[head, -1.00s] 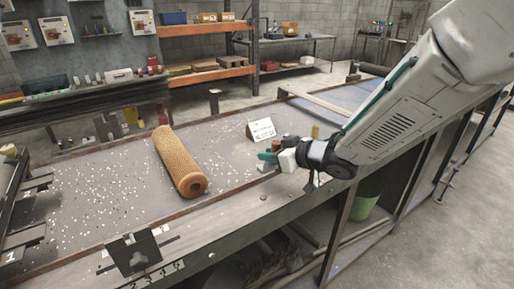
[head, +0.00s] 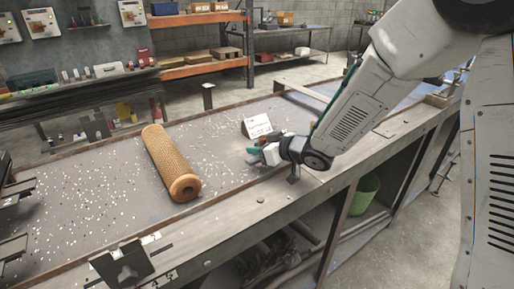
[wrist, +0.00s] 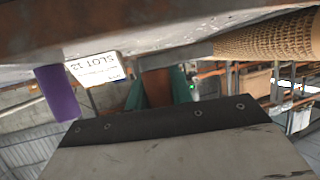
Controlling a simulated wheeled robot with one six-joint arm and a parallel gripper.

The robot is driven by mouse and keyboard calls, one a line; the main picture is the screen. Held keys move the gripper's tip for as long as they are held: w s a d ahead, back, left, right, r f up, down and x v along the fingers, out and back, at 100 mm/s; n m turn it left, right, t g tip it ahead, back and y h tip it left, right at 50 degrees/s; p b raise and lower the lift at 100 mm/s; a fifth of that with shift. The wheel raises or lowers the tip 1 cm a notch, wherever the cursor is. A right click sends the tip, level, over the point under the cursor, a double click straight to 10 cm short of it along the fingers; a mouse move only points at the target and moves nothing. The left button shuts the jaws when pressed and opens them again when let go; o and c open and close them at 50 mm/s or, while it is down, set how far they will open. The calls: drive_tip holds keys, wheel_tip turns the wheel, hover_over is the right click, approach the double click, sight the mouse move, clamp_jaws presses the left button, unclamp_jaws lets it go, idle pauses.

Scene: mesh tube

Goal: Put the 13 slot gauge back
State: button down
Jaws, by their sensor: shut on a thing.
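My gripper (head: 255,155) is at the near side of the bench, in front of the white slot sign (head: 257,125). In the wrist view its teal fingers (wrist: 158,88) are shut on a narrow brown piece (wrist: 157,86), seemingly the slot gauge. The gauge's full shape is hidden by my wrist and fingers. The sign also shows upside down in the wrist view (wrist: 93,70); it reads "SLOT" and a number whose last digit is hard to read. The slot itself cannot be made out.
An orange mesh tube (head: 170,162) lies on the bench left of my gripper; its end shows in the wrist view (wrist: 270,40). A purple cylinder (wrist: 57,92) is near the sign. A dark bracket (head: 125,266) sits at the front edge. White specks cover the bench around the tube.

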drive_tip(key=shift+f, duration=0.55)
drive_tip(key=c, duration=1.2)
unclamp_jaws()
drive_tip(key=shift+c, duration=0.2)
